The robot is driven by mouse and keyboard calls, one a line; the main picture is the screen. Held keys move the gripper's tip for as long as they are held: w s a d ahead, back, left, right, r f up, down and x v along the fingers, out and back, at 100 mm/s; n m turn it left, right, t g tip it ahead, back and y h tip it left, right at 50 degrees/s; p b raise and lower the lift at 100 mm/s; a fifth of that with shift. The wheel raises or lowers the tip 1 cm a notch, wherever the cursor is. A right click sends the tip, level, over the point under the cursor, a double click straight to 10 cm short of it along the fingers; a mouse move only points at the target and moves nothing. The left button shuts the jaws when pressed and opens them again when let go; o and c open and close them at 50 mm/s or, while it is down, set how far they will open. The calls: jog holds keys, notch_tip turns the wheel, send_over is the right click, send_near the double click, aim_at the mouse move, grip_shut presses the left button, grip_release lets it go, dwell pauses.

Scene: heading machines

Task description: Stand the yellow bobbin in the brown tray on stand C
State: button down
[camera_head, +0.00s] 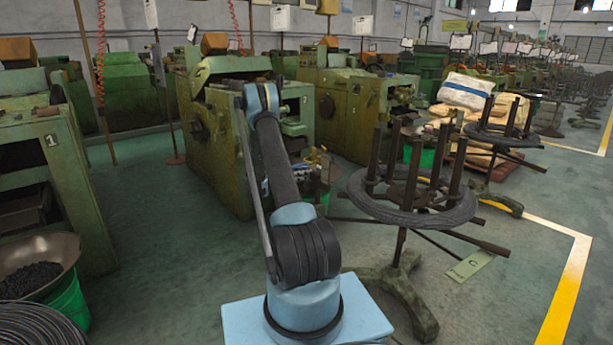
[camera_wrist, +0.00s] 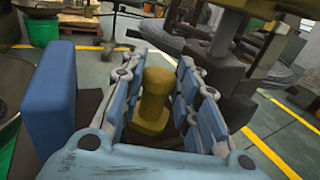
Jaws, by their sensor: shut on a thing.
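My gripper (camera_wrist: 160,70) is shut on the yellow bobbin (camera_wrist: 154,98) in the wrist view. The bobbin sits between the two blue-padded fingers, its rounded end pointing away from the camera; its lower part is partly hidden. In the head view a stand with a grey wire coil (camera_head: 425,212) and dark upright posts is to the right of my arm. I cannot make out the brown tray for certain. In the head view my gripper and the bobbin are not clearly visible.
Green machines (camera_head: 235,140) stand behind my arm, one marked 1 (camera_head: 55,165) at the left. A pan of dark parts (camera_head: 35,265) is at the lower left. A second coil stand (camera_head: 505,130) is farther back. In the wrist view dark posts stand close on the right.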

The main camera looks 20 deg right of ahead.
jog(key=shift+f, duration=0.15)
jog(key=c, duration=1.5)
grip_release()
